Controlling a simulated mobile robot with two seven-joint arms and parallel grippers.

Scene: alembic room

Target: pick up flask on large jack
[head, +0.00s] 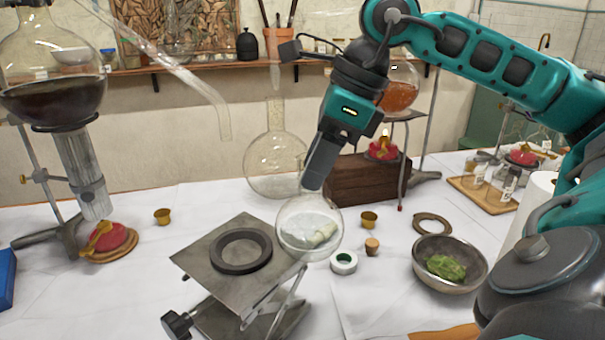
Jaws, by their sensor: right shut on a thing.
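The large jack (205,257) stands on the white table at the centre front, with a dark ring (241,251) on its top plate. A clear round flask (309,228) with pale contents hangs at the jack's right edge, to the right of the ring. My right gripper (314,184) comes down from above and is shut on the flask's neck, which its fingers largely hide. The flask looks clear of the ring; whether its base is above or beside the plate edge I cannot tell. My left gripper is not in view.
A larger empty flask (272,165) stands behind. A wooden block (362,180) and a burner stand (404,150) are behind my gripper. A dark-liquid flask (52,95) stands at left.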

